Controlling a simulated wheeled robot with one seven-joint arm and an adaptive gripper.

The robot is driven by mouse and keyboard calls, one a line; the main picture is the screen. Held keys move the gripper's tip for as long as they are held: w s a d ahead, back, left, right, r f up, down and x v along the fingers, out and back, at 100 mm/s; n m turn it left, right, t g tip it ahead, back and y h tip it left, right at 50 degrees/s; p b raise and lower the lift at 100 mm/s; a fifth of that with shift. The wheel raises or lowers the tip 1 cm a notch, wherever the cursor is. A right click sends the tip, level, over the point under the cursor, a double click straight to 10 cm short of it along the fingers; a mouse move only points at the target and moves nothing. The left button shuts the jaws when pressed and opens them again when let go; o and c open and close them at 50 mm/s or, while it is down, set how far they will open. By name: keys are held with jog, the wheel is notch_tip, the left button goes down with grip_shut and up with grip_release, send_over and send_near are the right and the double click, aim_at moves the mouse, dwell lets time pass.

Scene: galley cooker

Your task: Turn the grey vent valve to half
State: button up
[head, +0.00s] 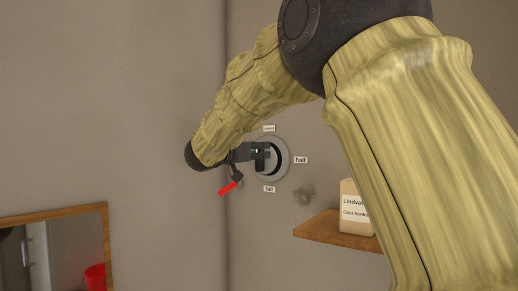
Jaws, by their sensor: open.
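The grey vent valve (285,158) is a round grey plate on the wall, with a dark ring or opening in its middle. Small labels surround it: "half" (301,160) at the right, "full" (269,189) below, and one above (269,128) too small to read surely. My gripper (262,154) is open in front of the valve's middle, reaching in from the left. It hides the valve's centre and left part, so I cannot tell the valve's setting or whether the gripper touches it. A red bar (228,188) shows below left of the gripper; I cannot tell what it belongs to.
A wooden shelf (320,230) with a labelled box (350,207) is at the lower right, below the valve. A wood-framed mirror or window (60,214) is at the lower left. The wall left of the valve is bare.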

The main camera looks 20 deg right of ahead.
jog(key=w+d+f, duration=0.1)
jog(key=w+f, duration=0.2)
jog(key=w, duration=0.4)
jog(key=shift+w+d+f+p, duration=0.3)
jog(key=shift+w+d+p, duration=0.05)
jog(key=shift+w, duration=0.05)
jog(key=s, duration=0.1)
jog(key=s+r, duration=0.1)
jog(key=s, duration=0.1)
jog(key=shift+r, duration=0.25)
jog(key=c, duration=0.3)
jog(key=shift+w+a+f, duration=0.25)
jog(key=shift+w+f, duration=0.1)
jog(key=shift+w, duration=0.35)
grip_shut()
jog(key=shift+s+d+f, duration=0.1)
